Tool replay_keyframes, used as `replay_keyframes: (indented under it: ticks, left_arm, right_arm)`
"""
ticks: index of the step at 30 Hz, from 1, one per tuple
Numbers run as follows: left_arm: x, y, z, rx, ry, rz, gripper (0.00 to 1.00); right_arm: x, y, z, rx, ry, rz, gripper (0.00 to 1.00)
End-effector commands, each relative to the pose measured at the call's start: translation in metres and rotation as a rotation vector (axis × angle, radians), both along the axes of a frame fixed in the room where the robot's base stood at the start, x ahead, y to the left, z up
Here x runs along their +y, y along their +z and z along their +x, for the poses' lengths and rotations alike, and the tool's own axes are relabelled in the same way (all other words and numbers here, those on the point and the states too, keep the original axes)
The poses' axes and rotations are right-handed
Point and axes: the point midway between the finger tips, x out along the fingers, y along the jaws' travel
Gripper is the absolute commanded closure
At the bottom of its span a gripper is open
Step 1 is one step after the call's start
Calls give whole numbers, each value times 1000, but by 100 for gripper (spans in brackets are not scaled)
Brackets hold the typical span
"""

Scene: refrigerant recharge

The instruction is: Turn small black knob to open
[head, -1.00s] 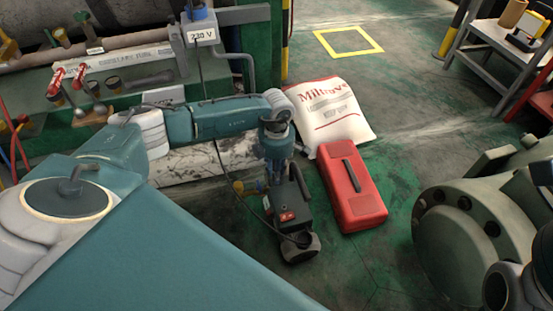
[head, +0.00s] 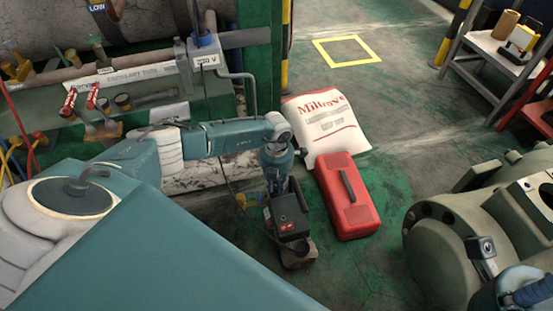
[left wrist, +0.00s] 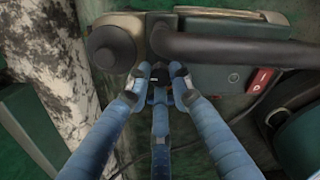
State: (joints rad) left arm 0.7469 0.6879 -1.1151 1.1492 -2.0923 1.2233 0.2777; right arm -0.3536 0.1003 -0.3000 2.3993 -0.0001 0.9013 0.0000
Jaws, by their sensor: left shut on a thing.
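The vacuum pump (head: 290,226), a dark unit with red switches, stands on the green floor under my left arm. In the left wrist view its dark green body (left wrist: 215,80) has a red switch (left wrist: 262,80), a thick black handle and a round dark cap (left wrist: 110,46). The small black knob (left wrist: 155,74) shows between the blue fingertips of my left gripper (left wrist: 163,78), which is shut on it. The fingers hide most of the knob. In the head view my left gripper (head: 275,183) points down at the pump. Part of my right gripper (head: 530,291) shows at the lower right corner, cut off.
A red toolbox (head: 347,205) lies right of the pump, with a white sack (head: 325,126) behind it. A large green flanged machine (head: 440,250) stands at the right. Open floor lies beyond the sack.

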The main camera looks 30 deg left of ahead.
Motion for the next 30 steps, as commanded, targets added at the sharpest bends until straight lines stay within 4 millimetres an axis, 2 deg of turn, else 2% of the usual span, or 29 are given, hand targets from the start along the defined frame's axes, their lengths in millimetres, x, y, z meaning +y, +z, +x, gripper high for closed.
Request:
replay_keyframes:
  ticks: [17, 18, 27, 30]
  left_arm:
    - [-1, 0, 1, -3, 29, -2, 100]
    - [-1, 0, 1, -3, 28, -2, 71]
    - [0, 1, 1, -2, 28, -1, 71]
    - [0, 8, 1, -3, 27, -1, 71]
  right_arm:
    - [0, 3, 0, -1, 0, -1, 100]
    - [0, 3, 0, -1, 0, -1, 100]
    - [0, 4, 0, -5, -1, 0, 100]
    - [0, 4, 0, -5, -1, 1, 100]
